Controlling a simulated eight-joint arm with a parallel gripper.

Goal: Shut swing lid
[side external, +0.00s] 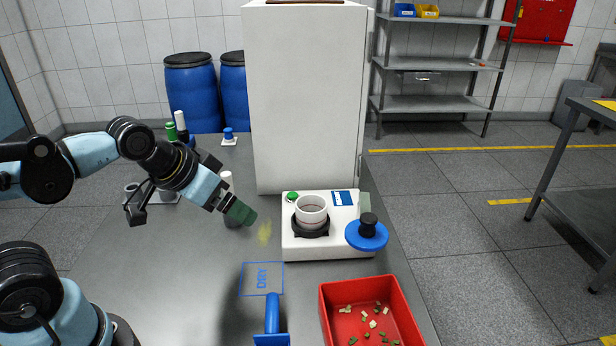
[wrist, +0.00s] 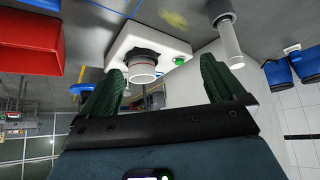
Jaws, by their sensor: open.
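The swing lid (side external: 366,236) is a blue disc with a black knob, out to the right of the white device (side external: 296,247) and clear of its opening. A white cup (side external: 311,208) sits in the device's black ring. In the wrist view the lid (wrist: 84,88) shows at the left, partly hidden behind a green finger, and the cup (wrist: 142,74) shows between the fingers. My gripper (side external: 241,213) is open and empty, left of the device and apart from it and the lid. Its two green fingers (wrist: 160,75) are spread.
A tall white cabinet (side external: 305,100) stands right behind the device. A red tray (side external: 328,312) with small pieces and a blue-handled tool (side external: 272,315) lie in front. A white cylinder (wrist: 230,45) stands near my gripper.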

